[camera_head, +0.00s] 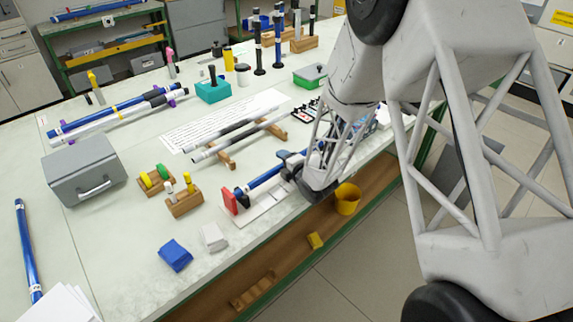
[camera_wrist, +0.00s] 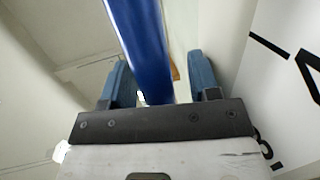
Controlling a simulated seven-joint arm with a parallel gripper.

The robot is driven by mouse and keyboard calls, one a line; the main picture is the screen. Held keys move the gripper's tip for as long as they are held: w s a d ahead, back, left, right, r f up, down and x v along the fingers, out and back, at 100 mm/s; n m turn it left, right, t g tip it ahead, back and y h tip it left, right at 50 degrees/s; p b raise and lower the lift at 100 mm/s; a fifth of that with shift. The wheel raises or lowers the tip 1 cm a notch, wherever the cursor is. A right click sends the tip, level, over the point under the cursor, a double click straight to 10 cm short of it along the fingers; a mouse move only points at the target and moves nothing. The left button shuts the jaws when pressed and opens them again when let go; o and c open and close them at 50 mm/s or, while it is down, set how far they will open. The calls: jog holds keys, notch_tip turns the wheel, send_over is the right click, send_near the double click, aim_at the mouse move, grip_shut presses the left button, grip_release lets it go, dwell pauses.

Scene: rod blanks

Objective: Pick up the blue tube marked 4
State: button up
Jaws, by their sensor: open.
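A blue tube (camera_head: 265,178) lies along the bench's front edge, with its left end at a red block (camera_head: 229,201). My gripper (camera_head: 291,164) is over its right part, and my arm hides the rest. In the wrist view the blue tube (camera_wrist: 138,35) runs between my two blue fingers (camera_wrist: 160,82), nearer the left one. The fingers are open, and I cannot tell whether either touches it. No number is readable on this tube. Another blue tube (camera_head: 28,250) with a white label lies at the left front, and a long blue tube (camera_head: 90,119) lies at the back left.
A grey box (camera_head: 84,169), small wooden holders (camera_head: 184,203), a blue block (camera_head: 175,254) and a white block (camera_head: 213,237) stand to the left. Grey rods (camera_head: 240,137) lie on wooden supports behind. A yellow cup (camera_head: 347,198) is on the lower shelf. The left front bench has free room.

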dwell(0.3)
jog(key=c, duration=1)
jog(key=shift+r, duration=0.15)
jog(key=shift+c, duration=0.2)
notch_tip(320, 180, up, 10)
dwell(0.6)
